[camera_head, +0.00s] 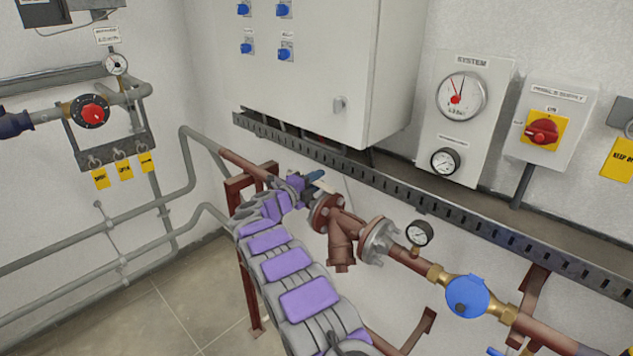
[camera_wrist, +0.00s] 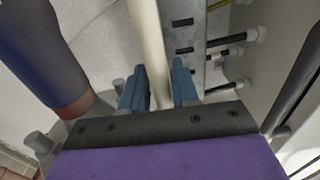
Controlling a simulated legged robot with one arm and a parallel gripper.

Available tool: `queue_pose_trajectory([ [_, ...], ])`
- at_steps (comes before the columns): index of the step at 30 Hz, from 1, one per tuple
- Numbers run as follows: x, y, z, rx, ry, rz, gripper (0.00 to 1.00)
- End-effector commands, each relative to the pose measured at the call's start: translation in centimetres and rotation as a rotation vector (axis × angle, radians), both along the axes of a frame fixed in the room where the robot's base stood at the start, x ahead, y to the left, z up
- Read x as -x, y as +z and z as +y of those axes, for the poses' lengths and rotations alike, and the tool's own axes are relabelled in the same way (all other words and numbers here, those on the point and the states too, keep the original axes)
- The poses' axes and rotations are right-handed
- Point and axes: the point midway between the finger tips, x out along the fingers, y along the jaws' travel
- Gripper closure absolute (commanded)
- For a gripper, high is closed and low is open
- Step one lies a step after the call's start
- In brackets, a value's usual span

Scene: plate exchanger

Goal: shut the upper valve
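A cream lever handle (camera_head: 325,186) shows at the pipe just left of the brown flanged fitting (camera_head: 340,225). I take it for the upper valve's handle; the valve body is mostly hidden behind my arm. My gripper (camera_head: 306,180) is at this handle, at the end of my purple and grey arm. In the wrist view the handle (camera_wrist: 150,40) runs down between the two blue fingers of my gripper (camera_wrist: 160,88). The fingers stand apart, one close on each side of it. Whether both press on it cannot be told.
A grey slotted cable tray (camera_head: 450,212) runs just behind and above the handle, below a white cabinet (camera_head: 300,75). A small gauge (camera_head: 419,234) and a blue round device (camera_head: 467,296) sit along the pipe to the right. Open floor (camera_head: 150,315) lies at lower left.

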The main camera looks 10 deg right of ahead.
Motion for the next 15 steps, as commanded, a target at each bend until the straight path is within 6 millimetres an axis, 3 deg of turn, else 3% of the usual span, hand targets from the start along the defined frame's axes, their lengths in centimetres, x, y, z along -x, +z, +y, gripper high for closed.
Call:
queue_pose_trajectory([
  [9,0.01,-0.14,-0.63,-0.004,-0.005,0.002,1.00],
  [15,0.00,-0.19,-0.62,-0.003,-0.007,0.002,1.00],
])
